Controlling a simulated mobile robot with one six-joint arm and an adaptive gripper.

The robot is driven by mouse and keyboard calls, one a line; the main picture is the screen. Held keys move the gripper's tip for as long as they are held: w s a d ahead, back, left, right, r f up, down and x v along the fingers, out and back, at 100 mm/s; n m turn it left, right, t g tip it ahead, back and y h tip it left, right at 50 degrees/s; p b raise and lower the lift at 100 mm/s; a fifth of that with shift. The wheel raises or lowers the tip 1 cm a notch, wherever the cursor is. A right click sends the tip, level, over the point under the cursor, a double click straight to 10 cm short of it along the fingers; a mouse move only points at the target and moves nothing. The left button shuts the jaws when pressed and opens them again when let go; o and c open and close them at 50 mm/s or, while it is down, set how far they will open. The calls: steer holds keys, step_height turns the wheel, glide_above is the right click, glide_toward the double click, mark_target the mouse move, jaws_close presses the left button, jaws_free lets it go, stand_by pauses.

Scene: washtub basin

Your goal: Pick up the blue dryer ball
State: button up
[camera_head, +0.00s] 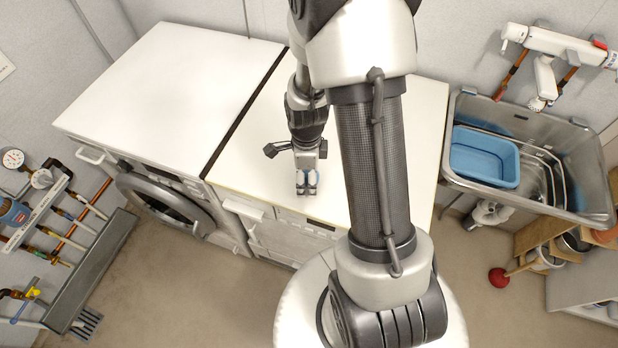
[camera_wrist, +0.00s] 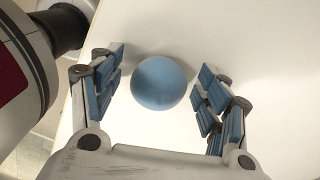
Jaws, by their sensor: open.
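The blue dryer ball (camera_wrist: 160,83) rests on a white surface in the wrist view, near the middle of the picture. My gripper (camera_wrist: 161,88) is open, with one blue-padded finger on each side of the ball. A gap shows between the ball and each finger, a little wider on the left. In the head view my gripper (camera_head: 306,190) is low over the white top of the right-hand machine (camera_head: 262,150), near its front edge.
A second white-topped machine (camera_head: 165,75) with a round door stands to the left. A steel sink (camera_head: 590,195) with a blue basin (camera_head: 484,157) is at the right. Pipes and a gauge (camera_head: 13,158) are at the far left. The white top around the gripper looks clear.

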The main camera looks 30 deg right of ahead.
steer(key=shift+r, duration=0.1)
steer(key=c, duration=1.1)
